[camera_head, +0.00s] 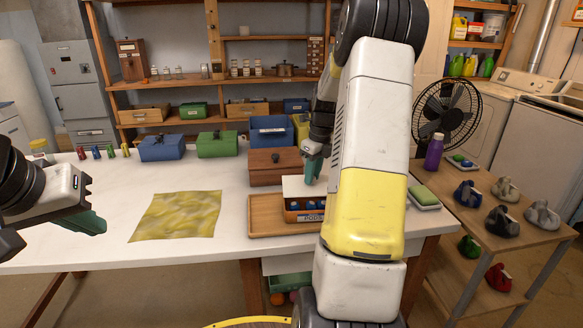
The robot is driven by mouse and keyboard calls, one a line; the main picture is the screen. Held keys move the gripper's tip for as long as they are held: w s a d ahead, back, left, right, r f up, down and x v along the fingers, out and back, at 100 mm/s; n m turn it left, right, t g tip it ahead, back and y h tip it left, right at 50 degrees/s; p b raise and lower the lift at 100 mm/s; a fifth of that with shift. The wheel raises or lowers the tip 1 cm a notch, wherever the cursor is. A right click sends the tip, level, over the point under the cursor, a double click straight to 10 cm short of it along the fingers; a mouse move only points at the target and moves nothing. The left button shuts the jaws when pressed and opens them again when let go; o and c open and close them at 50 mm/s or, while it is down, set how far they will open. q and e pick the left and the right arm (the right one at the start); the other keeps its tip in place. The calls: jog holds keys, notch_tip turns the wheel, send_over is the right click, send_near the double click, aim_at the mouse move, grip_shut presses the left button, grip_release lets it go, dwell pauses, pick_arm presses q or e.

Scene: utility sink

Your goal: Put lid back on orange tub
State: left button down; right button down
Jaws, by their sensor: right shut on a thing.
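An orange tub (291,217) with a label on its front stands on a wooden tray (262,222). Blue items show inside it. A flat white panel (295,187), which looks like the lid, is tilted up above the tub's back left part. My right gripper (312,178) comes down from above with green fingers shut at the panel's right part. My arm hides the tub's right side and part of the grip. My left gripper (95,222) is empty at the left, over the table edge; its finger gap is unclear.
A brown box (268,176) stands just behind the tub. A yellow cloth (177,216) lies on the white table (120,185). Blue (162,152) and green (216,149) boxes line the back. A side table (475,220) with tape dispensers stands right.

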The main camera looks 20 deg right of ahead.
aim_at(313, 184)
jog(key=shift+f, duration=2.35)
jog(key=shift+f, duration=0.15)
dwell(0.3)
jog(key=c, duration=0.7)
grip_release()
jog(key=shift+o, duration=0.2)
jog(key=shift+r, duration=3.5)
grip_shut()
